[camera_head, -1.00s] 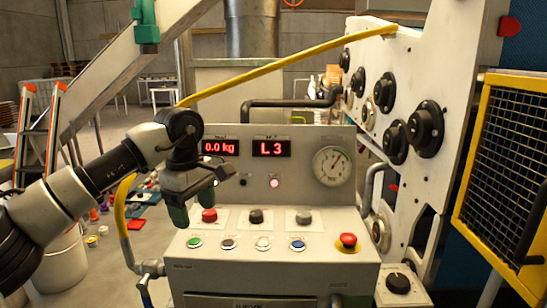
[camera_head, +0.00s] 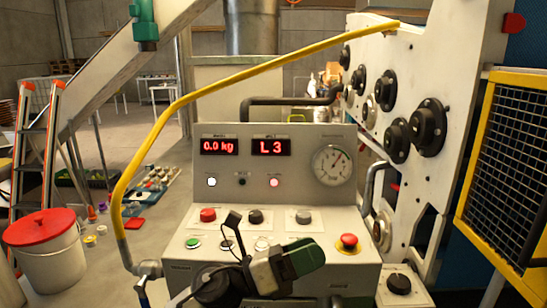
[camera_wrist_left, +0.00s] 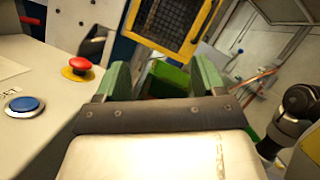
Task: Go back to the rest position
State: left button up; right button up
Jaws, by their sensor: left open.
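My left gripper (camera_head: 290,262) is low in the head view, in front of the lower edge of the grey control panel (camera_head: 325,230). Its green fingers are apart in the left wrist view (camera_wrist_left: 164,76), with nothing between them. It covers part of the panel's lower button row, including most of the blue button, which shows in the left wrist view (camera_wrist_left: 25,104). The displays read 0.0 kg (camera_head: 219,147) and L3 (camera_head: 271,147). A white lamp (camera_head: 211,182) and a red lamp (camera_head: 274,183) are lit. My right gripper is not seen.
A red mushroom button (camera_head: 348,240) stands up at the panel's right. A yellow pipe (camera_head: 165,120) curves along the left. A white plate with black knobs (camera_head: 428,125) and a yellow-framed mesh guard (camera_head: 510,150) stand right. A red-lidded bucket (camera_head: 45,240) is at left.

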pick_arm(q)
jog(key=a+f+n+t+y, duration=0.65)
jog(key=a+n+y, duration=0.2)
jog(key=n, duration=0.75)
jog(key=a+f+n+t+y, duration=0.65)
jog(key=n+t+y, duration=0.2)
jog(key=n, duration=0.75)
jog(key=s+a+f+n+g+y, duration=0.4)
jog(key=s+a+f+n+g, duration=0.2)
jog(key=f, duration=0.3)
jog(key=s+a+f+n+g, duration=0.3)
jog(key=s+f+g, duration=0.2)
jog(key=s, duration=0.5)
jog(key=s+a+f+n+g, duration=0.3)
jog(key=s+f+g, duration=0.1)
jog(key=s, duration=0.6)
notch_tip(320, 180, down, 27)
jog(key=g, duration=0.2)
jog(key=s+a+f, duration=0.2)
jog(key=s+f, duration=1.2)
jog(key=s, duration=0.2)
jog(key=shift+s+a+f+m+g+y, duration=0.15)
jog(key=shift+f+m+g+y, duration=0.15)
jog(key=shift+f+m+g, duration=0.1)
